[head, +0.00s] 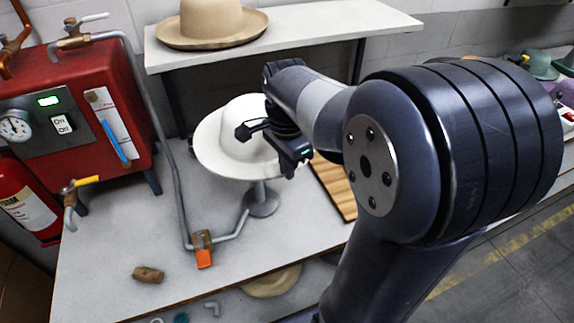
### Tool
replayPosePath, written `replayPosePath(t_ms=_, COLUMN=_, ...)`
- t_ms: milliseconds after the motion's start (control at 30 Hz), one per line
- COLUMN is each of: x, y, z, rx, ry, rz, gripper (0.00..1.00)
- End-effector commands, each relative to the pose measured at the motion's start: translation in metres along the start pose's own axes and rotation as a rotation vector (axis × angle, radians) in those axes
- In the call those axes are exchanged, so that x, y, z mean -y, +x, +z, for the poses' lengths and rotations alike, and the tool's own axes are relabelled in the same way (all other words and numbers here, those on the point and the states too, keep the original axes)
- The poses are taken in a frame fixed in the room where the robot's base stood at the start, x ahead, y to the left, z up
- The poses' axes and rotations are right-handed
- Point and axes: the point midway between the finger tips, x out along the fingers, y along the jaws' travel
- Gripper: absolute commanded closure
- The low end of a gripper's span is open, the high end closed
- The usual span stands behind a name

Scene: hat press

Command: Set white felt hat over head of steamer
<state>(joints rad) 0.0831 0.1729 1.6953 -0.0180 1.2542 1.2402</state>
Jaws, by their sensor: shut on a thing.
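The white felt hat (222,148) is in the middle of the head view, brim down and crown up, slightly tilted. My gripper (292,150) is at the right side of the hat and is shut on it; the fingertips are mostly hidden by the gripper body. The steamer stand (262,200), with a round metal foot and short post, is directly below the hat's right front part. The hat hides the head of the steamer, so I cannot tell whether the hat touches it.
A red boiler (75,125) stands at left, with a pipe (170,165) running down to an orange-handled valve (203,250). A shelf (330,32) behind carries a tan hat (212,22). A wooden board (335,188) and a cork-like piece (148,275) lie on the bench. The front bench is mostly clear.

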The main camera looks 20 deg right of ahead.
Motion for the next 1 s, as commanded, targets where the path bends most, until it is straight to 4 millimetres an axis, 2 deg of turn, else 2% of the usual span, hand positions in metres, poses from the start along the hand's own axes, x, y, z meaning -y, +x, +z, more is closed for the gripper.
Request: replayPosePath(t_ms=1000, x=-0.001, y=0.082, z=0.002, rx=0.0, ry=0.0, rz=0.001, gripper=1.0)
